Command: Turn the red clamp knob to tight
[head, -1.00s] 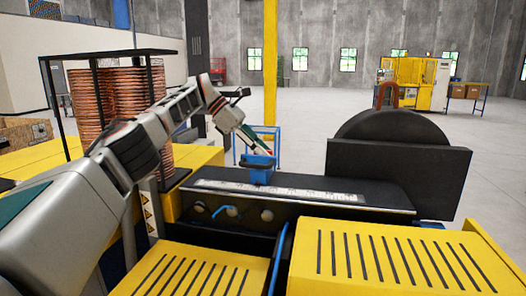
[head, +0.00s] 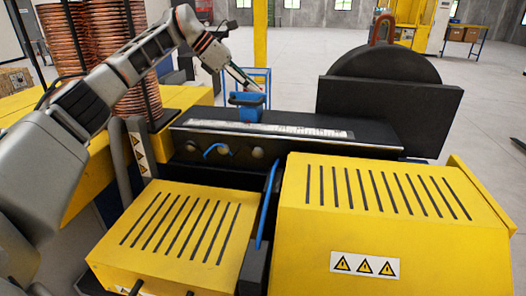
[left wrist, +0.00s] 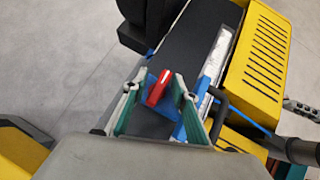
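The red clamp knob (left wrist: 158,88) shows in the left wrist view as a short red lever on a blue clamp. The blue clamp (head: 247,107) stands on the long black bed (head: 310,118) of the machine. My left gripper (head: 255,84) reaches down to the clamp from behind. In the left wrist view my left gripper (left wrist: 157,86) is open, with one green-padded finger on each side of the knob. I cannot tell whether either finger touches it. In the head view the knob is too small to make out clearly.
A white scale (head: 262,130) runs along the bed. A large black disc and plate (head: 385,105) stand at its right. Yellow slotted covers (head: 385,200) lie in front. Copper coils (head: 92,50) stand at the left behind my arm.

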